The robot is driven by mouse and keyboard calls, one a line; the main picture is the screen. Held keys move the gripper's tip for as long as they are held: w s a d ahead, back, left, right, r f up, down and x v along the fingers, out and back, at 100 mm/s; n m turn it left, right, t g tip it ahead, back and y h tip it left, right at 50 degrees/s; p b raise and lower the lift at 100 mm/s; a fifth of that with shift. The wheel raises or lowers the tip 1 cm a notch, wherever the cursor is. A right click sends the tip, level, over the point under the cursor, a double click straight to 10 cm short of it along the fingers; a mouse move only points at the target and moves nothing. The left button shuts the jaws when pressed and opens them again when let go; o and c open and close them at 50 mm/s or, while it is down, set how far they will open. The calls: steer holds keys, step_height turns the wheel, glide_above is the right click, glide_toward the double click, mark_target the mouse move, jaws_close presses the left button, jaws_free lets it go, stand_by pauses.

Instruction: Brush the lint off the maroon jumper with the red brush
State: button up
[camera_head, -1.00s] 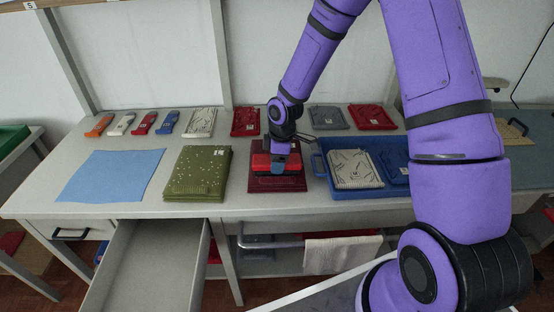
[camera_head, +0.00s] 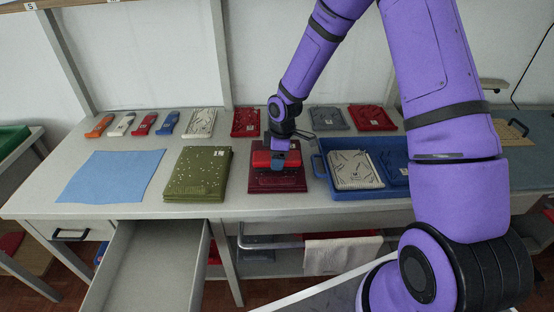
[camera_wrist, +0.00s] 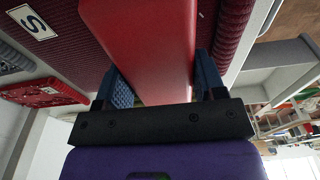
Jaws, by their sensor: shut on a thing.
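The maroon jumper (camera_head: 277,187) lies folded on the table, right of the olive one, in the head view. It also shows in the wrist view (camera_wrist: 82,38) with a white size tag marked S. My gripper (camera_head: 280,161) is over its middle and is shut on the red brush (camera_head: 262,159), its blue fingers on either side. The brush fills the middle of the wrist view (camera_wrist: 145,45). It is on or just above the jumper; its underside is hidden. I cannot make out lint on the uncovered part of the jumper.
A folded olive garment (camera_head: 198,175) with pale specks lies left, beside a blue cloth (camera_head: 110,176). A blue tray (camera_head: 340,192) with a light garment stands close on the right. Several small coloured tools and folded garments line the back. A drawer (camera_head: 150,270) stands open in front.

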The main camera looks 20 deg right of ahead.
steer(key=shift+w+d+f, duration=0.1)
steer(key=shift+w+d, duration=0.3)
steer(key=shift+w, duration=0.8)
steer(key=shift+w+d+f, duration=0.15)
steer(key=shift+w+d, duration=0.3)
steer(key=shift+w, duration=0.75)
steer(key=shift+w+d+f, duration=0.1)
steer(key=shift+w+d, duration=0.3)
steer(key=shift+w, duration=0.8)
steer(key=shift+w+d, duration=0.4)
steer(key=shift+w, duration=0.75)
steer(key=shift+w+d, duration=0.4)
steer(key=shift+w, duration=0.7)
steer(key=shift+w+d, duration=0.4)
steer(key=shift+w, duration=0.75)
steer(key=shift+s+a+f, duration=0.1)
steer(key=shift+s+a, duration=0.2)
steer(key=shift+s, duration=0.5)
steer(key=shift+s+a+r, duration=0.1)
steer(key=shift+s+a, duration=0.2)
steer(key=shift+s, duration=0.55)
steer(key=shift+s+a+f, duration=0.1)
steer(key=shift+s+a, duration=0.2)
steer(key=shift+s, duration=0.5)
steer(key=shift+s+a, duration=0.2)
steer(key=shift+s, duration=0.5)
steer(key=shift+s, duration=0.1)
